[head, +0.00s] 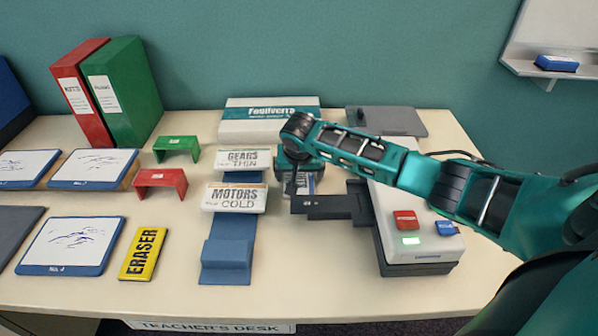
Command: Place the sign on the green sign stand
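The green sign stand (177,144), a small bracket, stands on the desk left of centre. A like red stand (161,180) is just in front of it. Two white signs lie to their right, one lettered GEARS THIN (243,158) and one lettered MOTORS COLD (235,198). My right gripper (296,188) points down just right of the signs, beside the machine's dark tray. A white and blue piece (306,184) shows partly behind it; I cannot tell if it is held. The fingertips are too hidden to read. My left gripper is out of view.
A white machine (418,257) with red and blue buttons stands at right. Red (78,98) and green (128,85) binders stand behind. The front desk strip is clear.

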